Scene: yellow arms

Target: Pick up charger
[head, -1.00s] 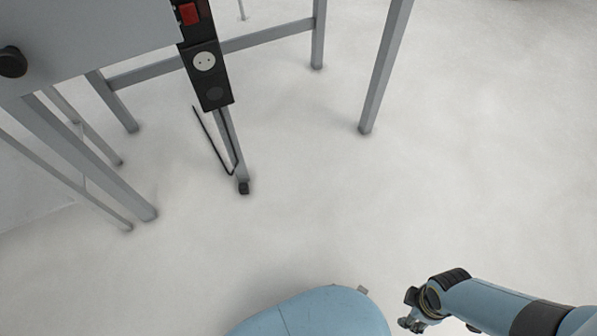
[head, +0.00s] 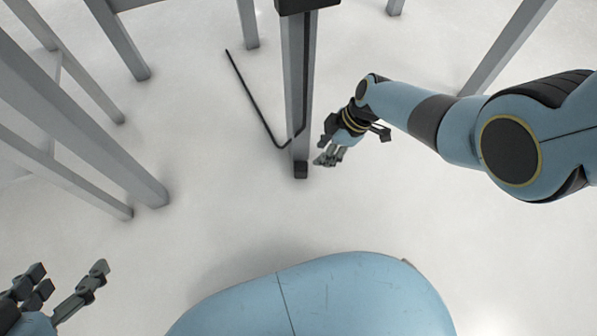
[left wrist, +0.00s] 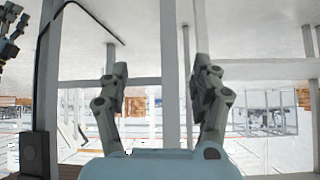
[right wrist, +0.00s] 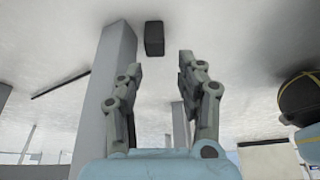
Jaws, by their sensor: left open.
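A small black block (head: 301,169), which looks like the charger, sits on the floor by the foot of a grey post in the head view. It also shows in the right wrist view (right wrist: 154,38), above and between my open fingers. My right gripper (head: 326,158) is just to the right of the block in the head view, empty and apart from it. My left gripper (head: 70,270) is at the lower left of the head view, open and empty, away from the block.
A grey post (head: 297,90) stands at the block, with a thin black cable (head: 252,97) bent beside it. Grey table legs (head: 110,150) stand at the left, and another leg (head: 508,45) at the upper right. The floor (head: 230,215) around the block's front is clear.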

